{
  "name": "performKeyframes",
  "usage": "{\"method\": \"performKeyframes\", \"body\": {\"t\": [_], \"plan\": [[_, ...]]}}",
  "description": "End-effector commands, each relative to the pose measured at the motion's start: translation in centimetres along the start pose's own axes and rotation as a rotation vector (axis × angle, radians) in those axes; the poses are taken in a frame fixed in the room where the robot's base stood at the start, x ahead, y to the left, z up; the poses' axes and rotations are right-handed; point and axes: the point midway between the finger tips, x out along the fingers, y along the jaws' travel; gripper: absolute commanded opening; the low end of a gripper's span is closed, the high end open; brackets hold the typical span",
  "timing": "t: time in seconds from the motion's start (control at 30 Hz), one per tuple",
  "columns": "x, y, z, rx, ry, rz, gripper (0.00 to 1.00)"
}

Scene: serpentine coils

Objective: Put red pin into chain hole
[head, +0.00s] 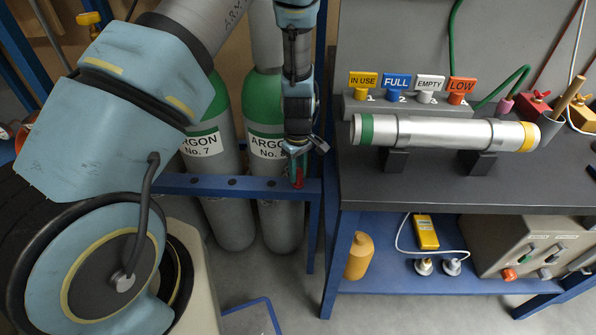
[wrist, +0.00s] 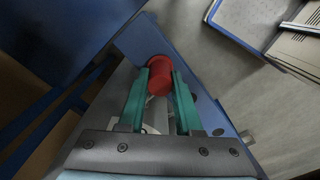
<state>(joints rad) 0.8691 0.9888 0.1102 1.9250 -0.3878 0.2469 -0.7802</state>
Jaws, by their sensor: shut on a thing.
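My gripper (head: 297,160) points down at the right end of the blue rail, in front of the right-hand argon cylinder. In the wrist view its two teal fingers (wrist: 160,88) are shut on the red pin (wrist: 158,72), with the pin's rounded red end showing between the tips. The red pin (head: 298,178) also shows small below the gripper in the head view. The blue rail (head: 215,190) has several dark holes along its top. I cannot tell which is the chain hole, or whether the pin touches the rail.
Two argon cylinders (head: 265,130) with green shoulders stand behind the rail. To the right, a dark bench (head: 430,190) holds a silver tube (head: 430,131) on stands and a row of status tags (head: 397,82). My arm fills the left side.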

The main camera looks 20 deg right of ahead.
Motion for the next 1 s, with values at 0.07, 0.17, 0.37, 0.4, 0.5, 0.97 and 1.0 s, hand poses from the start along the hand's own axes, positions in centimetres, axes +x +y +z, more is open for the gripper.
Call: {"method": "performKeyframes", "body": {"t": [0.07, 0.17, 0.37, 0.4, 0.5, 0.97, 1.0], "plan": [[0.3, -0.1, 0.0, 0.0, 0.0, -0.002, 0.0], [0.4, -0.1, 0.1, 0.0, 0.0, -0.002, 0.43], [0.3, -0.1, 0.1, 0.0, 0.0, -0.003, 0.66], [0.3, -0.1, 0.1, 0.0, 0.0, -0.003, 0.68], [0.3, -0.1, 0.0, 0.0, 0.0, -0.002, 0.68], [-4.1, 0.1, 0.0, 0.0, 0.002, 0.003, 0.68], [-4.9, 0.0, 0.0, 0.0, 0.001, 0.001, 0.68]]}}
